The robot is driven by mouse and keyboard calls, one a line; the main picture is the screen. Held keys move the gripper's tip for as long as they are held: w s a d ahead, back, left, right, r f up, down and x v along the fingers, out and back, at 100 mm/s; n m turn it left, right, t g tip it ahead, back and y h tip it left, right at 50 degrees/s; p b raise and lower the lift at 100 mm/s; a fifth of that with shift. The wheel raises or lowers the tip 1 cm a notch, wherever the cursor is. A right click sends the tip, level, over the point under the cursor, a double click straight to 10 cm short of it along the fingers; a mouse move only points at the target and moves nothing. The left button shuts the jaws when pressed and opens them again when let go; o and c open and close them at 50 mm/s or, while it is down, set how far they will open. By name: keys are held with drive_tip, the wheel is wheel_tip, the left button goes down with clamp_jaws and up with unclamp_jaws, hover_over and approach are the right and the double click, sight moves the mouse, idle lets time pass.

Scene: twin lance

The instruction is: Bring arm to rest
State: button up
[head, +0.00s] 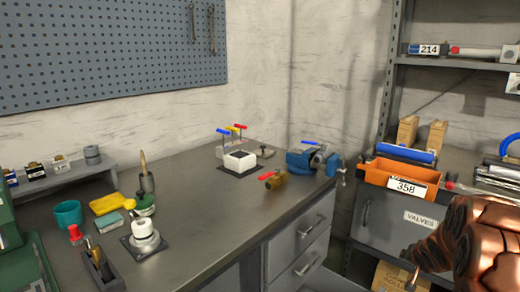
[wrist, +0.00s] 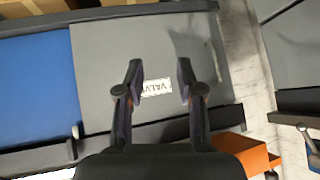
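My gripper (wrist: 159,75) shows in the wrist view with its two dark fingers apart and nothing between them. Behind the fingers is the grey cabinet front with its VALVES label (wrist: 155,88); the fingers look apart from it, but the gap is hard to judge. In the head view my copper-coloured arm fills the lower right corner, in front of the grey VALVES cabinet (head: 385,222). The gripper's fingers cannot be made out clearly there.
An orange bin (head: 375,175) marked 358 sits on the cabinet, beside metal shelving (head: 388,85). The workbench (head: 215,205) at left carries a blue vise (head: 300,160), a brass valve (head: 275,181), a teal cup (head: 68,213) and other small items. The bench's middle is mostly bare.

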drive_tip(key=s+a+r+n+g+p, duration=0.2)
drive_tip(key=s+a+r+g+p, duration=0.2)
drive_tip(key=s+a+r+p, duration=0.75)
drive_tip(key=s+a+r+n+g+y+p, duration=0.1)
drive_tip(key=s+a+r+g+p, duration=0.1)
drive_tip(key=s+a+r, duration=0.4)
drive_tip(key=s+a+r+n+g+y+p, duration=0.1)
drive_tip(key=s+a+r, duration=0.5)
drive_tip(key=s, duration=0.9)
drive_tip(key=s+a+r+n+g+y+p, duration=0.1)
drive_tip(key=s+a+r+n+g+p, duration=0.2)
drive_tip(key=s+a+r, duration=0.3)
drive_tip(key=s+a, duration=0.3)
drive_tip(key=s, duration=0.2)
drive_tip(key=shift+a+p, duration=0.15)
drive_tip(key=shift+p, duration=0.2)
drive_tip(key=shift+r, duration=0.1)
